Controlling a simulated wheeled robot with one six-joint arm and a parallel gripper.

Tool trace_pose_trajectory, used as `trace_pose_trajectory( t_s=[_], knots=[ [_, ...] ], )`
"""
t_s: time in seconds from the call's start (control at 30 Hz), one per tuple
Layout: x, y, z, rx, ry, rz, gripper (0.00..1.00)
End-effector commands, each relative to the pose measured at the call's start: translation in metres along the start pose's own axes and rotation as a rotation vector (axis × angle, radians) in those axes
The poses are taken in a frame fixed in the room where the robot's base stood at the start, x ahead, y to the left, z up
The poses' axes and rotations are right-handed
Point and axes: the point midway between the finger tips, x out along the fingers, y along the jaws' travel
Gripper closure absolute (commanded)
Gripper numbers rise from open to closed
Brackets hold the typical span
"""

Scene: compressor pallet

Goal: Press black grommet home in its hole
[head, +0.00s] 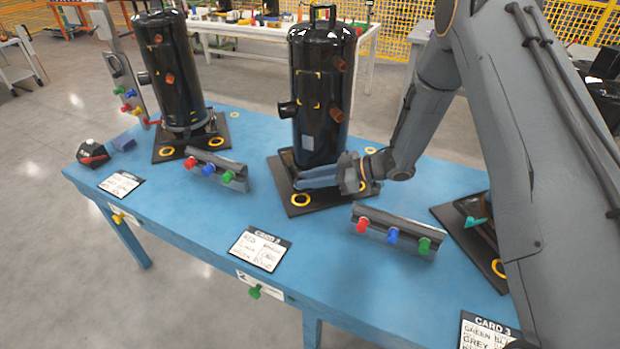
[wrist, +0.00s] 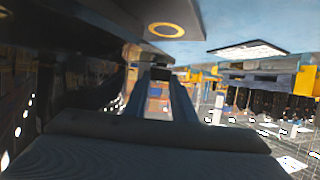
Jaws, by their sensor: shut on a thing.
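My gripper (head: 302,179) reaches in from the right, low beside the foot of the middle black compressor (head: 320,85). In the wrist view its two long fingers (wrist: 160,80) are shut on a small black piece, which looks like the black grommet (wrist: 160,74). The grommet cannot be made out in the head view. The middle compressor stands on a dark base plate (head: 325,202) with yellow rings. I cannot tell whether the grommet touches a hole.
A grey rack (head: 395,236) with red, blue and green plugs stands right of the plate, and a similar rack (head: 216,168) stands left. White cards (head: 260,252) lie along the front of the blue table (head: 190,215). Another compressor (head: 170,75) stands at left.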

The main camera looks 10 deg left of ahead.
Motion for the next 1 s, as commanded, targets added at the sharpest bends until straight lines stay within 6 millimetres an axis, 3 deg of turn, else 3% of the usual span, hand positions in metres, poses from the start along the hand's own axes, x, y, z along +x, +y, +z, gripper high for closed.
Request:
trace_pose_trajectory(
  t_s=[0.43,0.47,0.6,1.0],
  knots=[
    [0.0039,0.0001,0.0097,-0.001,0.0,0.0,1.0],
    [0.004,0.0,0.0099,-0.001,0.0,0.0,0.75],
    [0.0039,-0.0004,0.0099,0.0,-0.001,-0.001,0.55],
    [0.0008,-0.0003,0.002,-0.001,0.0,0.0,0.55]
  ],
)
